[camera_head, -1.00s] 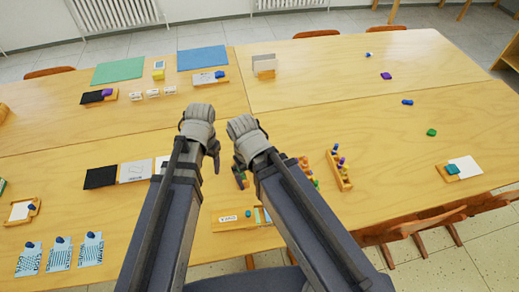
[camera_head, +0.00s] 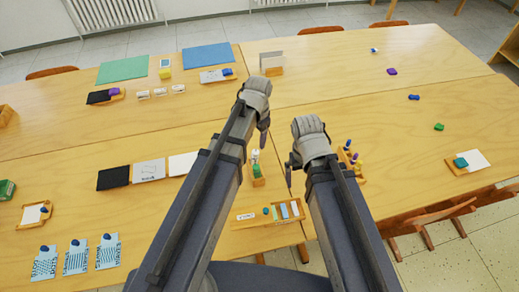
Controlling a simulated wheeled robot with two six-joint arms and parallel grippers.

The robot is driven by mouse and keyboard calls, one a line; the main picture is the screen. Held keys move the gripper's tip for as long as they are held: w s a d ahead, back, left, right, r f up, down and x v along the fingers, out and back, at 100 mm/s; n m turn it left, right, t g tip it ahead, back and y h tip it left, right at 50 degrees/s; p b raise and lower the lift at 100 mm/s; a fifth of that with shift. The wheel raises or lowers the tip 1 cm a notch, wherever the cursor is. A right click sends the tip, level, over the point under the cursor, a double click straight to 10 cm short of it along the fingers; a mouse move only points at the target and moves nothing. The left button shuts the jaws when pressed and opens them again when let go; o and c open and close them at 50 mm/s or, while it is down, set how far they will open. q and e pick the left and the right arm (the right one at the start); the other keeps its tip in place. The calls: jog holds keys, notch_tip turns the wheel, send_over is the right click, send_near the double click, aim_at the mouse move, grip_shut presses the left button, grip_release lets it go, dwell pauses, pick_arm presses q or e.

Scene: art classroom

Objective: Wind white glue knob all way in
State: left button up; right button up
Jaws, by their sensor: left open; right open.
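A small wooden holder (camera_head: 259,181) stands between my two arms in the middle of the near table. On it are a green piece (camera_head: 256,170) and a small white piece (camera_head: 255,155), which may be the white glue; its knob is too small to make out. My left gripper (camera_head: 262,112) is open above and beyond the holder. My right gripper (camera_head: 297,158) is open to the right of it, and partly hides a rack of coloured pieces (camera_head: 351,158). Neither gripper visibly holds anything.
A wooden tray (camera_head: 250,223) with coloured pieces lies nearer, between my forearms. Black and white sheets (camera_head: 149,171) lie to the left, and blue printed cards (camera_head: 76,258) at the near left. A white sheet with a teal block (camera_head: 461,162) lies right.

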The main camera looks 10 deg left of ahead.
aim_at(256, 152)
pick_arm(q)
jog(key=shift+f, duration=0.1)
notch_tip(256, 152, down, 8)
jog(key=b, duration=0.8)
jog(key=shift+w+a, duration=0.1)
jog(key=shift+a, duration=0.05)
jog(key=shift+r, duration=0.2)
jog(key=shift+c, duration=0.3)
grip_shut()
